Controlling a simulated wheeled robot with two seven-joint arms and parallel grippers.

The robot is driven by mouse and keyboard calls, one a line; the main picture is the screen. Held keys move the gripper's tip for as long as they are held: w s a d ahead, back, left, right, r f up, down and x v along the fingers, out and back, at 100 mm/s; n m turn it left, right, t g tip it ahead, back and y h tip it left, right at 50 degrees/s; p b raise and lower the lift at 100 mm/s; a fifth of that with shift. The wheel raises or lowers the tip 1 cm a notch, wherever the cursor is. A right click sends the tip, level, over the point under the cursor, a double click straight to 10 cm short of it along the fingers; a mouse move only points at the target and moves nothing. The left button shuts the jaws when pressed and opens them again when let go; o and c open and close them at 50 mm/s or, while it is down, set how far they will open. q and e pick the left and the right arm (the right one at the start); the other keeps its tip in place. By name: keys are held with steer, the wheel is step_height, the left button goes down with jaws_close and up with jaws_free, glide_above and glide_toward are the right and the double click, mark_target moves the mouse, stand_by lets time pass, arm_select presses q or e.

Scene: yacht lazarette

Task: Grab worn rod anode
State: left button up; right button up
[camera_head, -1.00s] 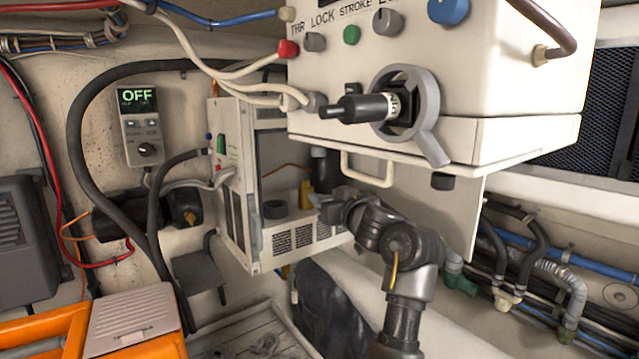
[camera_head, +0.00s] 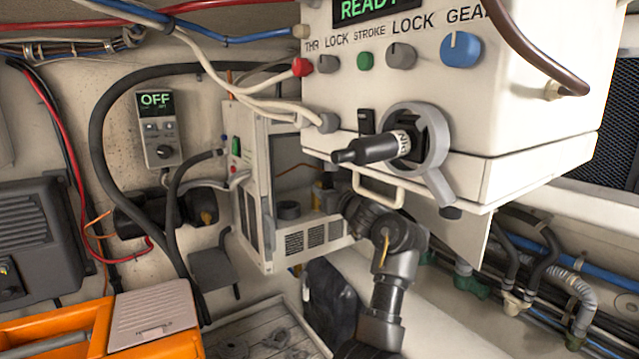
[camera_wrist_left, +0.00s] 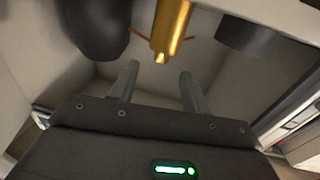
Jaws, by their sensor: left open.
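A brass-coloured rod with a paler, narrow tip (camera_wrist_left: 172,30), which looks like the rod anode, comes down from the top of the left wrist view. How worn it is cannot be made out. My left gripper (camera_wrist_left: 160,78) is open, its two fingers apart and pointing toward the rod. The rod's tip shows between the fingertips in the picture, and neither finger visibly touches it. In the head view my left gripper (camera_head: 335,190) reaches into the open white cabinet (camera_head: 290,243), and its fingers are mostly hidden there. My right gripper is not in view.
A white control box (camera_head: 400,85) with a black-handled lever (camera_head: 368,150) overhangs my arm. A dark rounded part (camera_wrist_left: 92,28) and a dark cylinder (camera_wrist_left: 243,36) flank the rod. Black hoses (camera_head: 97,130) run left of the cabinet. An orange case (camera_head: 60,325) stands lower left.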

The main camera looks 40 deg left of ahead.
mark_target(320, 184)
arm_select(q)
steer(key=p+x, duration=0.2)
steer(key=x, duration=0.2)
steer(key=shift+s, duration=0.1)
steer(key=shift+a+f, duration=0.1)
steer(key=shift+a, duration=0.15)
steer(key=shift+d, duration=0.2)
steer(key=shift+c, duration=1.6)
jaws_close()
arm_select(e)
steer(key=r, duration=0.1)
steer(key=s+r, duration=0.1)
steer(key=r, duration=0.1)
